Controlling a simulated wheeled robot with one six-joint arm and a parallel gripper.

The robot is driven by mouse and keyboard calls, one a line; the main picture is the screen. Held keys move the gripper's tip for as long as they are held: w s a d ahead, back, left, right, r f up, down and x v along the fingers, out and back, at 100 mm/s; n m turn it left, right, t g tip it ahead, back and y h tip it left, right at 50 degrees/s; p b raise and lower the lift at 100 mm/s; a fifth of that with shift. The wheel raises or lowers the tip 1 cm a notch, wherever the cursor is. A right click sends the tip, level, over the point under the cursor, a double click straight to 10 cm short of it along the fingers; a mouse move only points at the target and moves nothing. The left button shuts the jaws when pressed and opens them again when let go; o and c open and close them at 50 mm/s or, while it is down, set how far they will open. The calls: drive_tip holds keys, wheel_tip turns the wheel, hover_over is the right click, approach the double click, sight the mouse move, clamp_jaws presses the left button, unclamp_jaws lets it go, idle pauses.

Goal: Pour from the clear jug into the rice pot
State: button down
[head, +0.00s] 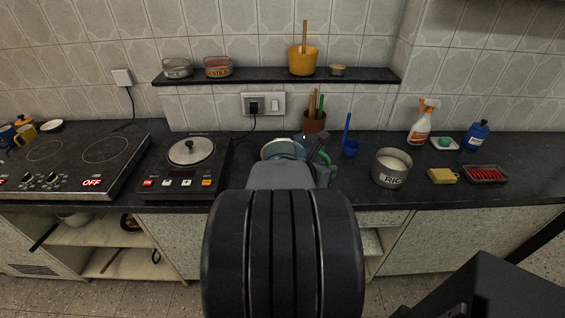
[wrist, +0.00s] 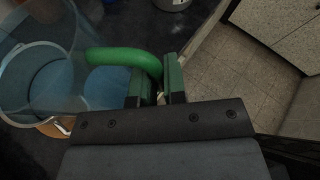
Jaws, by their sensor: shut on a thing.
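The clear jug (head: 284,147) is a see-through vessel with a bluish tint and a green handle. In the head view my arm hides most of it. In the wrist view the jug (wrist: 75,92) fills the left side. My gripper (wrist: 160,82) is shut on the green handle, one finger on each side. I cannot tell whether the jug touches the counter. The rice pot (head: 391,180) is a steel pot labelled RICE with white contents, on the counter to the right of the jug. A steel pot's base (wrist: 172,4) shows at the top of the wrist view.
A yellow sponge (head: 442,176) and a tray of red items (head: 486,174) lie right of the pot. A shelf (head: 275,76) runs above.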

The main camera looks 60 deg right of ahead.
drive_tip(key=shift+s+a+f+m+t+b, duration=0.1)
drive_tip(key=shift+s+f+m+t+b, duration=0.15)
drive_tip(key=shift+f+b, duration=0.6)
drive_tip(key=shift+s+a+f+m+t+b, duration=0.1)
drive_tip(key=shift+f+m+t+b, duration=0.2)
drive_tip(key=shift+b, duration=1)
drive_tip(key=shift+s+h, duration=0.1)
drive_tip(key=shift+h, duration=0.3)
drive_tip(key=shift+r, duration=0.15)
wheel_tip(320, 180, up, 6)
drive_tip(key=p, duration=0.5)
drive_tip(key=shift+m, duration=0.25)
